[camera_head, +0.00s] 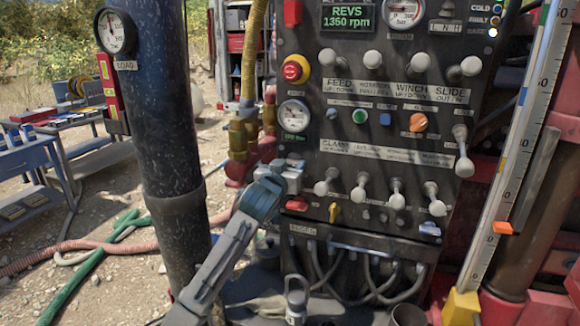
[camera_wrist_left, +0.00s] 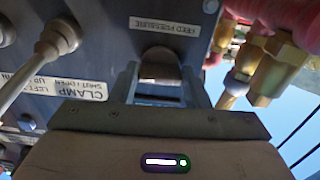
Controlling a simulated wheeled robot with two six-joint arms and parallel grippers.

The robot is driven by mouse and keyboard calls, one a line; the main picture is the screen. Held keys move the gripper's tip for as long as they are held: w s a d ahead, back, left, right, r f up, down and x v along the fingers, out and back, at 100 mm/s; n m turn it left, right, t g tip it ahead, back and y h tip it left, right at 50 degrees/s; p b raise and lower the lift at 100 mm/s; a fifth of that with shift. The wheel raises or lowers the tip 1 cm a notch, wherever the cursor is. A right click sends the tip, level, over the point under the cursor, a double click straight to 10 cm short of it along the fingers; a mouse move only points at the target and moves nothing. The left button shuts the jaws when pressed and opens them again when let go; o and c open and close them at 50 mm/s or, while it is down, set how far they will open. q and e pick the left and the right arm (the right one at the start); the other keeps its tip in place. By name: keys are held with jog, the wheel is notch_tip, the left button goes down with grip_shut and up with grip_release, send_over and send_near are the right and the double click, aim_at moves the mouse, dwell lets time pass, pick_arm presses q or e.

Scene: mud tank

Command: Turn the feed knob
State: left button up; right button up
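The feed knob (camera_wrist_left: 160,62) is a grey metal knob under the FEED PRESSURE label (camera_wrist_left: 165,27) in the left wrist view, where the panel appears upside down. My left gripper (camera_wrist_left: 160,85) has one finger on each side of this knob. I cannot tell whether the fingers press on it. In the head view my left gripper (camera_head: 287,178) is at the left edge of the dark control panel (camera_head: 330,75), below the small round gauge (camera_head: 294,116), and it hides the knob. My right gripper is not in view.
A row of white-tipped levers (camera_head: 360,190) stands just right of my left gripper. Brass fittings (camera_head: 243,135) and a yellow hose (camera_head: 253,50) are to its left. A red stop button (camera_head: 292,70) is above. A thick dark column (camera_head: 165,150) stands farther left.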

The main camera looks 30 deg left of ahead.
pick_arm(q)
jog(key=c, duration=0.4)
jog(key=shift+r+m+p, duration=0.1)
jog(key=shift+m+p, duration=0.7)
jog(key=shift+m, duration=0.3)
jog(key=o, duration=1)
jog(key=shift+c, duration=0.2)
